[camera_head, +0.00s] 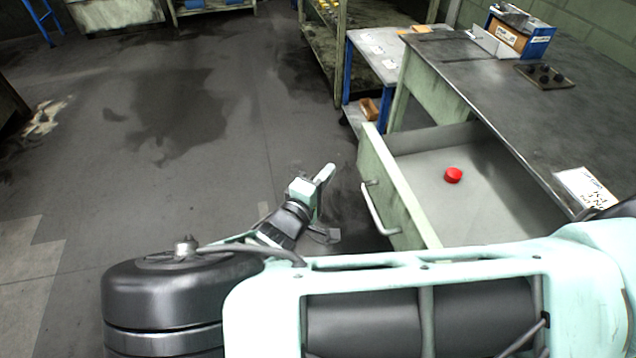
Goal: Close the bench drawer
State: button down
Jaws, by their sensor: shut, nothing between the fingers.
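The bench drawer (384,177) is pulled out from the bench (474,72) and stands open. Its pale green front faces left and carries a curved metal handle (375,210). A red round object (453,175) lies on the drawer's grey floor. My gripper (328,174) is shut and empty, left of the drawer front. A gap shows between it and the handle in the picture. My arm covers the near end of the drawer.
A box (527,38), a dark plate with knobs (545,75) and a paper sheet (587,188) lie on the bench top. A blue-legged side table (378,47) stands behind the bench. The floor at left is mostly clear, with dark stains.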

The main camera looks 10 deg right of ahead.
aim_at(359, 151)
jog(key=shift+w+d+p, duration=0.2)
jog(key=shift+w+d, duration=0.25)
jog(key=shift+d, duration=0.65)
jog(key=shift+w+d+p, duration=0.2)
jog(key=shift+w+d, duration=0.25)
jog(key=shift+d, duration=0.7)
jog(key=shift+w+d+p, duration=0.2)
jog(key=shift+w+d, duration=0.25)
jog(key=shift+d, duration=0.65)
